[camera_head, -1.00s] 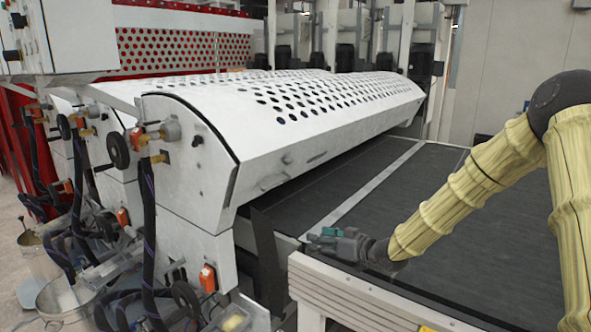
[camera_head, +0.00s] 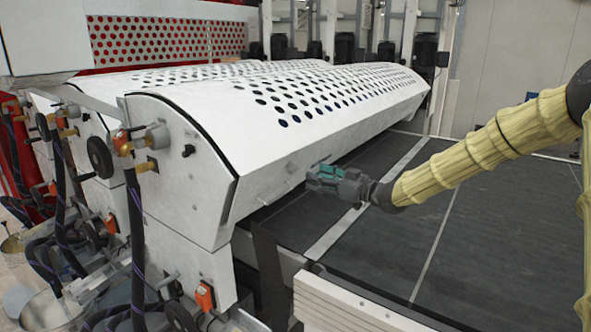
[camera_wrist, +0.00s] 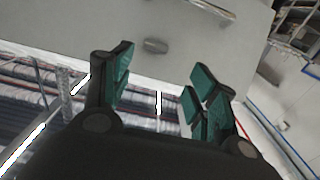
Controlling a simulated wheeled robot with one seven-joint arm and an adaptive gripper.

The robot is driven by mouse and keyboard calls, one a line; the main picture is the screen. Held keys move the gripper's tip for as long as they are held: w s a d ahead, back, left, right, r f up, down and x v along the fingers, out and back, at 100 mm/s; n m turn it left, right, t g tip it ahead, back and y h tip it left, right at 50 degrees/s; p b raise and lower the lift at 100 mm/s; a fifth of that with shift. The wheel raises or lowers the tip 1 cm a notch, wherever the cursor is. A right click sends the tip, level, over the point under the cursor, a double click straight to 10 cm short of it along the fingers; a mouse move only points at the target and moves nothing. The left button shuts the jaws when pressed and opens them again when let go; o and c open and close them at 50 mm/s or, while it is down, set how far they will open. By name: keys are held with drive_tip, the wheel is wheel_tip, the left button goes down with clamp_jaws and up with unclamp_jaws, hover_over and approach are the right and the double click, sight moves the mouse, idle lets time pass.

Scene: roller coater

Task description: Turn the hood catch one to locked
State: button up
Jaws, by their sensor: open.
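The white hood (camera_head: 262,130) has a perforated top and a plain sloping front face. A small grey catch (camera_wrist: 155,46) sticks out from that face in the wrist view, lying roughly crosswise in the picture. It shows only faintly in the head view (camera_head: 291,168). I cannot read any locked or unlocked mark. My gripper (camera_head: 318,178) has green finger pads and is in front of the hood's lower front face, near the catch. In the wrist view my gripper (camera_wrist: 162,78) is open and empty, with the catch beyond the gap between its fingers and apart from them.
The dark conveyor belt (camera_head: 400,215) lies below my arm, with a pale frame rail (camera_head: 350,305) in front. Hoses and valves (camera_head: 130,150) crowd the machine's left end.

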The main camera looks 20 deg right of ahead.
sight(296, 171)
drive_tip(key=w, duration=0.1)
drive_tip(key=w+a, duration=0.1)
drive_tip(key=w+f+p, duration=0.1)
drive_tip(key=w, duration=0.1)
drive_tip(key=shift+a, duration=0.15)
drive_tip(key=p+x, duration=0.1)
drive_tip(key=x, duration=0.3)
drive_tip(key=shift+a+r, duration=0.1)
drive_tip(key=shift+a, duration=0.15)
drive_tip(key=shift+w+a, duration=0.1)
drive_tip(key=shift+w, duration=0.05)
drive_tip(key=shift+a, duration=0.15)
drive_tip(key=c, duration=1)
